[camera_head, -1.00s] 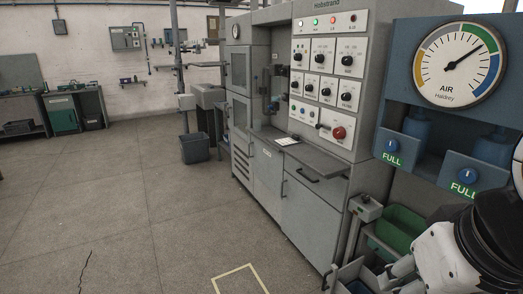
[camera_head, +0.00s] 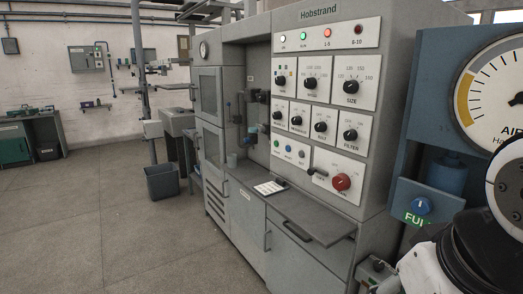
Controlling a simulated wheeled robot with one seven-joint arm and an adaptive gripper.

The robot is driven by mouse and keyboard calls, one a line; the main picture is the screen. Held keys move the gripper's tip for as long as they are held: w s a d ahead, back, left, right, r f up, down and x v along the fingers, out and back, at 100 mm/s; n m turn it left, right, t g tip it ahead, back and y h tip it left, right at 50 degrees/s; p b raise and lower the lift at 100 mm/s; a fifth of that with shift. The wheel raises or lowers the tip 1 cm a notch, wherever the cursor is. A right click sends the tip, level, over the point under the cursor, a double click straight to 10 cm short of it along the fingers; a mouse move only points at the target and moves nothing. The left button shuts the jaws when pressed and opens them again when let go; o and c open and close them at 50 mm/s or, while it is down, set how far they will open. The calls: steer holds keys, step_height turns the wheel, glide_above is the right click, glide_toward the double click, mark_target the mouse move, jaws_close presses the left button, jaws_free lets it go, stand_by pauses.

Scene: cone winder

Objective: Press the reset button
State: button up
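The control panel of the Hobstrand cabinet faces me. A small plate on it carries a row of small round buttons: a green button (camera_head: 276,143), a blue button (camera_head: 288,149) and a darker button (camera_head: 301,154). Their labels are too small to read, so I cannot tell which is the reset button. A large red round control (camera_head: 341,182) sits to the lower right, beside a dark lever (camera_head: 316,172). White and black links of my arm show at the bottom right. My gripper itself is not visible.
A grey shelf (camera_head: 310,213) juts out below the panel, with a white card (camera_head: 268,188) to its left. A blue air unit with a gauge (camera_head: 505,95) stands close at the right. A dark bin (camera_head: 162,181) stands left of the cabinet. The floor at left is open.

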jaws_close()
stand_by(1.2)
